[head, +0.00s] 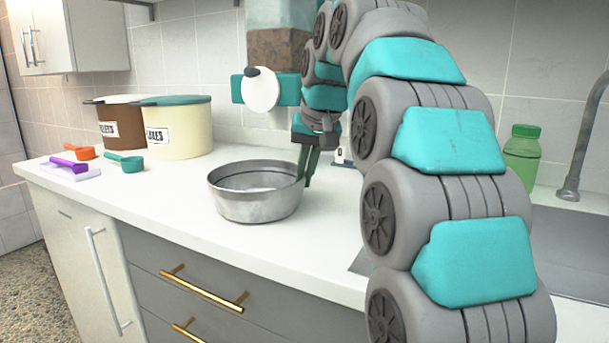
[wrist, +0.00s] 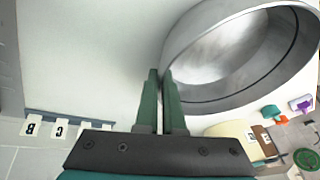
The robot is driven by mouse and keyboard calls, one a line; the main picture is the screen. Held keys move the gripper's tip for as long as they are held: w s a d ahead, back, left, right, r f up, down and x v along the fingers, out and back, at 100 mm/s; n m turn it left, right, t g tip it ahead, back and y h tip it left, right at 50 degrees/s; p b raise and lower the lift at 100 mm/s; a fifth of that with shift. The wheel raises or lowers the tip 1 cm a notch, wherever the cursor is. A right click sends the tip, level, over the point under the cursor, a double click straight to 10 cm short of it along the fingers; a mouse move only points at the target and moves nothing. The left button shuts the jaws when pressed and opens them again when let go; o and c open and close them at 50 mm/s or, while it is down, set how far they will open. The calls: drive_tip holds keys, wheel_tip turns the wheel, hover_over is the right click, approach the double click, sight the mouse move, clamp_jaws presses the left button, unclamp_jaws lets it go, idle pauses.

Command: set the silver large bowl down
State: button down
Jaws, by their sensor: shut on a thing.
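The silver large bowl (head: 255,195) is upright at the white counter, near its front edge, in the head view. I cannot tell for sure whether its base touches the counter. In the wrist view the bowl (wrist: 245,60) fills the upper right, with its inside empty. My gripper (head: 306,180) is at the right side of the bowl, pointing down. In the wrist view the two green fingers (wrist: 162,88) are close together and shut on the bowl's rim wall.
On the white counter (head: 165,205), a brown tub (head: 112,130) and a cream tub (head: 178,130) stand behind left. Orange (head: 80,152), purple (head: 68,164) and teal (head: 127,162) scoops lie at left. A green-capped bottle (head: 522,155) and tap (head: 585,140) are at right.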

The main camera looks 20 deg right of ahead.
drive_tip(key=shift+f, duration=0.1)
drive_tip(key=c, duration=1.5)
unclamp_jaws()
drive_tip(key=shift+f, duration=0.1)
drive_tip(key=o, duration=0.5)
drive_tip(key=shift+c, duration=0.2)
drive_tip(key=shift+r, duration=0.25)
drive_tip(key=s+d+r, duration=0.1)
drive_tip(key=s+r, duration=0.1)
drive_tip(key=s, duration=0.5)
drive_tip(key=s+d+r+b, duration=0.1)
drive_tip(key=s+r, duration=0.1)
drive_tip(key=s, duration=0.4)
drive_tip(key=shift+s+d+r, duration=0.15)
drive_tip(key=shift+s+d, duration=0.25)
